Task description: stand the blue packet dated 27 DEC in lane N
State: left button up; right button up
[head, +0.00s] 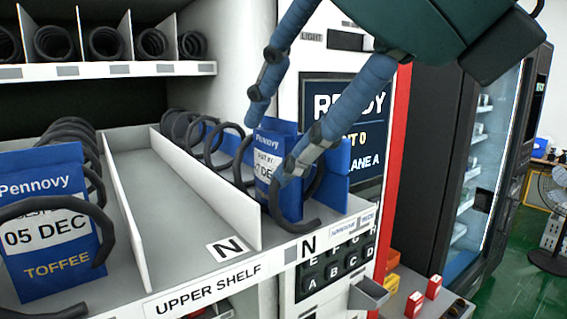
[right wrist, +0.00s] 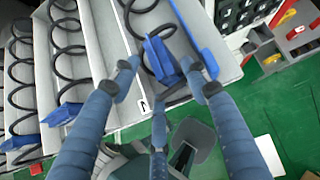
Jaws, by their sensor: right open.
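A blue Pennovy packet (head: 265,178) stands in the front coil of the right-hand lane; its date reads "7 DEC", with the first digit not clear. It also shows in the right wrist view (right wrist: 161,60). My right gripper (head: 270,150) is open, with its fingers around the packet, one at the left and one in front at the right. The gap shows in the right wrist view (right wrist: 163,88). An N label (head: 229,248) lies on the floor of the empty middle lane; another N (head: 308,243) is on the shelf's front edge. My left gripper is not in view.
A blue Pennovy toffee packet dated 05 DEC (head: 45,225) stands in a coil at the left. White dividers (head: 205,185) border the empty lane. A blue strip (head: 335,168) runs along the right lane. A keypad (head: 335,265) is below right.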

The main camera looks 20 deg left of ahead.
jog(key=v, duration=0.7)
jog(key=shift+b, duration=0.35)
jog(key=shift+f, duration=0.1)
